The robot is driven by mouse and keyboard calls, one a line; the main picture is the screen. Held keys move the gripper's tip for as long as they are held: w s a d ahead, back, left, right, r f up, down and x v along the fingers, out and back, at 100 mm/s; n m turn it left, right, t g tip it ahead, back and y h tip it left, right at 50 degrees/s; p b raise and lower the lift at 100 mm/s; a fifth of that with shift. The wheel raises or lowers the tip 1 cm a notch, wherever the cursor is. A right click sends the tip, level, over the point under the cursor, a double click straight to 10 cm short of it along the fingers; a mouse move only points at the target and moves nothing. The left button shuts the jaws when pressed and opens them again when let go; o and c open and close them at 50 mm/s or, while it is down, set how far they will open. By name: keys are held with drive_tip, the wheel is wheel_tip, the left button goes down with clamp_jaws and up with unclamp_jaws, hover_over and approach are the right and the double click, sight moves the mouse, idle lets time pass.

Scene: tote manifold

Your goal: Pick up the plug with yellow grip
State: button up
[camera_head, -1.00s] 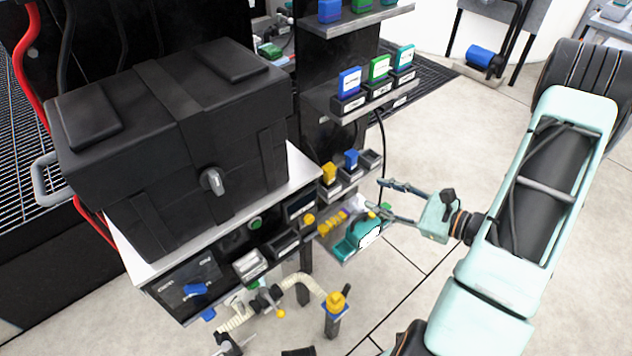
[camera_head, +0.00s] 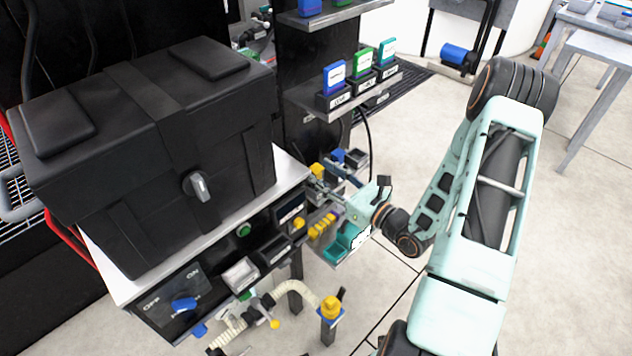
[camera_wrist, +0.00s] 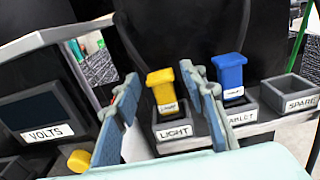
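The plug with yellow grip (camera_wrist: 163,88) stands upright in the socket box labelled LIGHT (camera_wrist: 174,130) in the wrist view. It also shows as a small yellow block (camera_head: 317,170) beside my gripper in the head view. My gripper (camera_wrist: 160,105) is open, with its blue-grey fingers on either side of the yellow plug in the picture and no visible contact. The right finger lies between the yellow plug and a blue-grip plug (camera_wrist: 229,75). How far the fingertips are from the plug in depth is hard to tell.
The blue plug's box partly hides behind the right finger. An empty box labelled SPARE (camera_wrist: 292,92) is at the right. A VOLTS display (camera_wrist: 42,112) and yellow knob (camera_wrist: 79,160) are at left. A large black case (camera_head: 150,150) stands on the cabinet. A shelf (camera_head: 345,92) overhangs the sockets.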

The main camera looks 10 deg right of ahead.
drive_tip(key=shift+x, duration=1.35)
clamp_jaws()
drive_tip(key=shift+r, duration=0.1)
drive_tip(key=shift+r, duration=0.65)
drive_tip(key=s+r+p, duration=1)
drive_tip(key=s+r, duration=0.1)
drive_tip(key=s, duration=0.3)
drive_tip(key=shift+d+r, duration=0.2)
drive_tip(key=shift+r, duration=0.1)
